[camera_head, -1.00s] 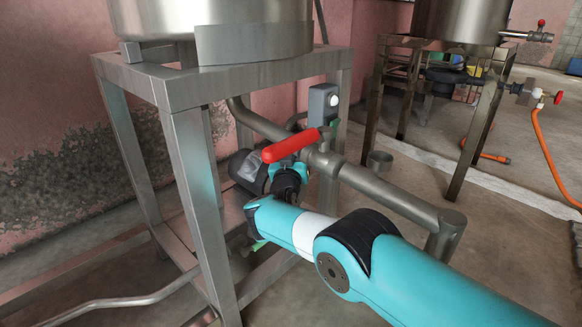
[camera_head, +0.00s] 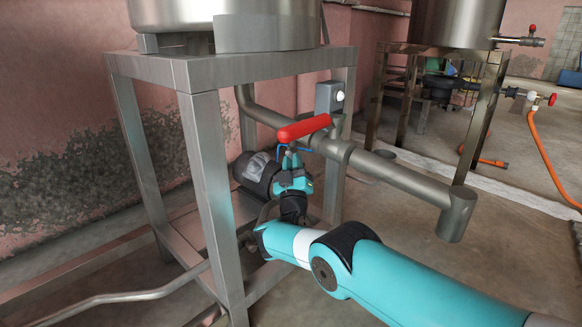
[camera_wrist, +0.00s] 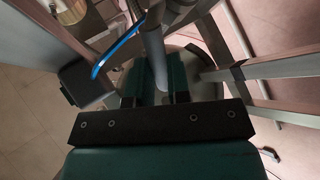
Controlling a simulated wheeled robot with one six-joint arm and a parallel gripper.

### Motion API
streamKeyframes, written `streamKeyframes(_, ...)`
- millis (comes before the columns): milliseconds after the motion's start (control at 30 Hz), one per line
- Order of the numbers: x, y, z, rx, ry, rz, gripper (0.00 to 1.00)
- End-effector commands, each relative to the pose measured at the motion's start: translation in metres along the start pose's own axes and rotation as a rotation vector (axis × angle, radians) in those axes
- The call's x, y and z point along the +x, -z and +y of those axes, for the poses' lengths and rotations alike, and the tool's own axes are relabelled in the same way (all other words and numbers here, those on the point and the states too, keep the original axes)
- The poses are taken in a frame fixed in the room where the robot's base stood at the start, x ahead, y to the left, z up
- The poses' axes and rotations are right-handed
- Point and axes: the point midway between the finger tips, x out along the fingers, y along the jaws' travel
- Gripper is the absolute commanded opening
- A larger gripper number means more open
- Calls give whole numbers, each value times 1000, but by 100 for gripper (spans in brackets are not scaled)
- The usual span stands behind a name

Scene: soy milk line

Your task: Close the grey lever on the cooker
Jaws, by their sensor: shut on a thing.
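My gripper (camera_head: 290,166) is below and beside a red lever handle (camera_head: 304,128) on the grey pipe under the cooker (camera_head: 225,20). In the wrist view the two dark teal fingers of my gripper (camera_wrist: 160,78) are closed around a grey bar (camera_wrist: 154,48), which looks like the grey lever. In the head view the grey lever cannot be made out, as the gripper and the pipework cover that spot.
A metal frame (camera_head: 205,150) carries the cooker, one leg left of my arm. A thick grey pipe (camera_head: 400,178) runs to the right. A dark motor (camera_head: 257,172) is behind the gripper. A blue curved piece (camera_wrist: 112,57) is beside the bar.

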Motion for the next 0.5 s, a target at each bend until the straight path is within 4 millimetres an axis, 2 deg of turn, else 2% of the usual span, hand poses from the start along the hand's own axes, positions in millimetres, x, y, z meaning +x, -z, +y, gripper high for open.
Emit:
streamKeyframes(467, 0, -1, 0, -5, 0, 7, 0)
streamKeyframes(500, 0, -1, 0, -5, 0, 7, 24)
